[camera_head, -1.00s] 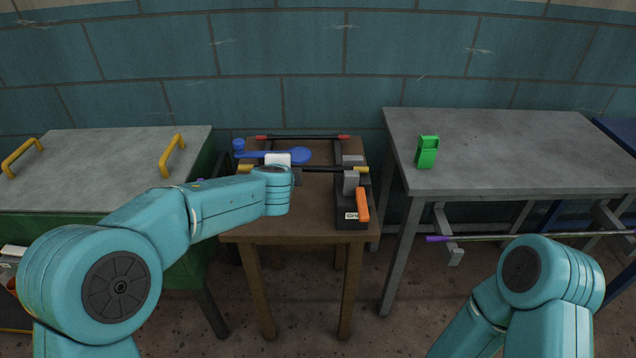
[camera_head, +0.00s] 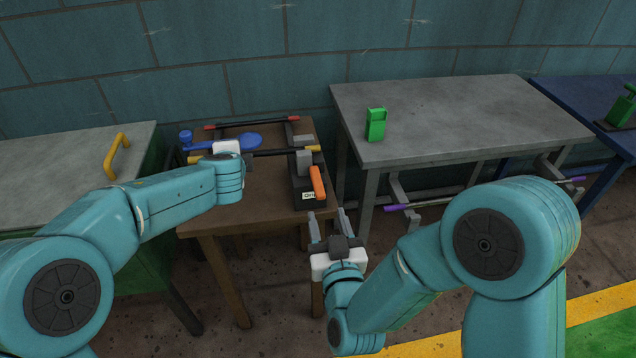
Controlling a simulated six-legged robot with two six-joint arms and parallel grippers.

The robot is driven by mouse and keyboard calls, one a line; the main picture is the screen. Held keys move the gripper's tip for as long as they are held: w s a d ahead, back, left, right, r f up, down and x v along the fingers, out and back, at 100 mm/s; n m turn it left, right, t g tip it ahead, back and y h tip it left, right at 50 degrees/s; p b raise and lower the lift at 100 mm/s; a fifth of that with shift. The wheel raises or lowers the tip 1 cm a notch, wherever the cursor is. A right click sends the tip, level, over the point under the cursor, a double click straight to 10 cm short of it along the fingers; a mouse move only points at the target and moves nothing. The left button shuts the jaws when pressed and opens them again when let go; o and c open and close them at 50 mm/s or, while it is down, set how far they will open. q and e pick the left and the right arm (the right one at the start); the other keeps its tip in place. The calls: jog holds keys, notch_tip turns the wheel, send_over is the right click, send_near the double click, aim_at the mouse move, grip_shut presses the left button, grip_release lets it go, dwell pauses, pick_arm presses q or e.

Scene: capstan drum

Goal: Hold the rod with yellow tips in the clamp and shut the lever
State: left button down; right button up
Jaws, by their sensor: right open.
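The rod with yellow tips (camera_head: 270,153) is dark and lies crosswise above the brown table. Its right part passes at the grey jaw of the black clamp (camera_head: 299,191), with the yellow tip just beyond. I cannot tell how deep it sits. The orange lever (camera_head: 318,182) is on the clamp's right side, slanting toward me. My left gripper (camera_head: 228,150) is at the rod's left part; its fingers are hidden, so its grip does not show. My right gripper (camera_head: 328,220) is open and empty, in front of the clamp and nearer to me, its fingers pointing toward the table.
A red-tipped rod (camera_head: 262,123) lies at the back of the brown table (camera_head: 222,212). A blue crank-like part (camera_head: 243,140) is behind my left gripper. A grey table (camera_head: 440,115) with a green object (camera_head: 376,124) stands right. A purple-tipped rod (camera_head: 398,207) is below it.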

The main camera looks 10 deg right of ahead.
aim_at(318, 183)
jog(key=w, duration=1.1)
grip_shut()
